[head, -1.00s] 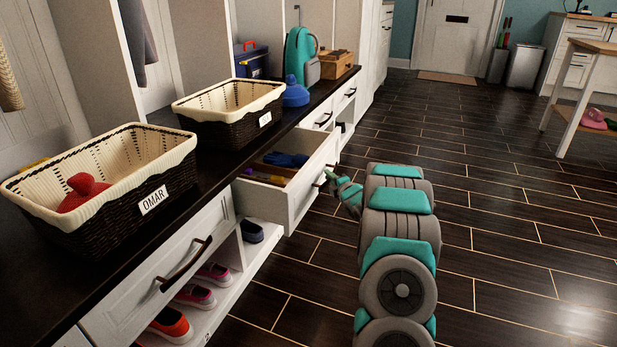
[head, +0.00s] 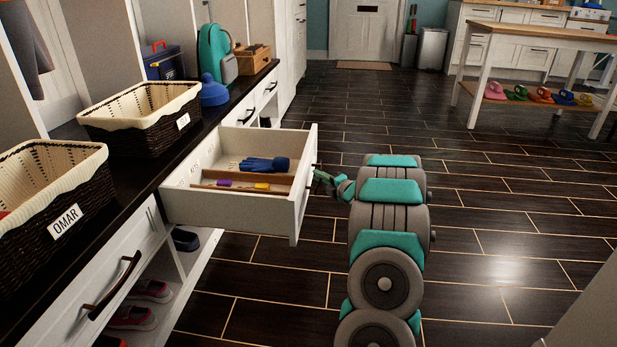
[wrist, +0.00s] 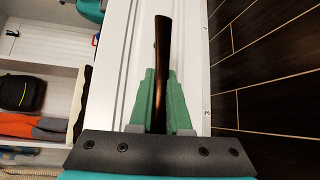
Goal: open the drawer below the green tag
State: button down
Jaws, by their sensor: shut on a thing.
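The white drawer (head: 240,211) under the dark bench top stands well out, its inside showing. A blue glove (head: 265,164) and small purple and yellow things lie in it around a wooden divider (head: 250,175). My gripper (head: 322,178) is at the drawer's front, on the outer side. In the wrist view its green fingers (wrist: 160,105) are shut on the dark bar handle (wrist: 162,60) of the white front. I see no green tag in these frames.
Woven baskets (head: 143,132), one labelled OMAR, and a teal backpack (head: 215,55) stand on the bench (head: 130,185). Shoes sit in the cubbies below. A table (head: 540,32) with several colourful clogs beneath is at back right. The dark floor (head: 480,230) beside my arm is clear.

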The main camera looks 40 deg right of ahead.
jog(key=shift+s+d, duration=0.25)
jog(key=shift+s, duration=0.05)
jog(key=c, duration=0.9)
grip_release()
jog(key=s+a+r, duration=0.1)
jog(key=s, duration=0.6)
jog(key=shift+s, duration=0.3)
